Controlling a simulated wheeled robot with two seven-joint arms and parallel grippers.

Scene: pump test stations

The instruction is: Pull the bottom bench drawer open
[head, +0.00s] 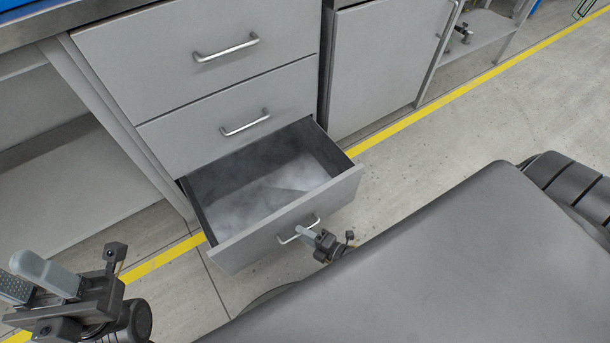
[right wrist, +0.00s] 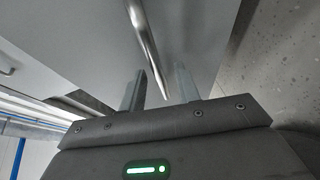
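The bottom bench drawer (head: 292,226) is pulled out from the grey bench, and its inside is empty. Its silver bar handle (head: 287,240) is on the front panel and also shows in the right wrist view (right wrist: 145,40). My right gripper (head: 305,232) is at the right part of this handle. In the right wrist view, the handle runs between its two separated fingers (right wrist: 160,88), with gaps visible beside it, so the gripper is open around the bar.
Two shut drawers, the middle (head: 235,117) and the top (head: 200,45), are above the open one. A closed cabinet door (head: 385,65) stands to the right and open shelving (head: 75,190) to the left. A yellow floor line (head: 420,115) runs along the bench. Bare floor lies to the right.

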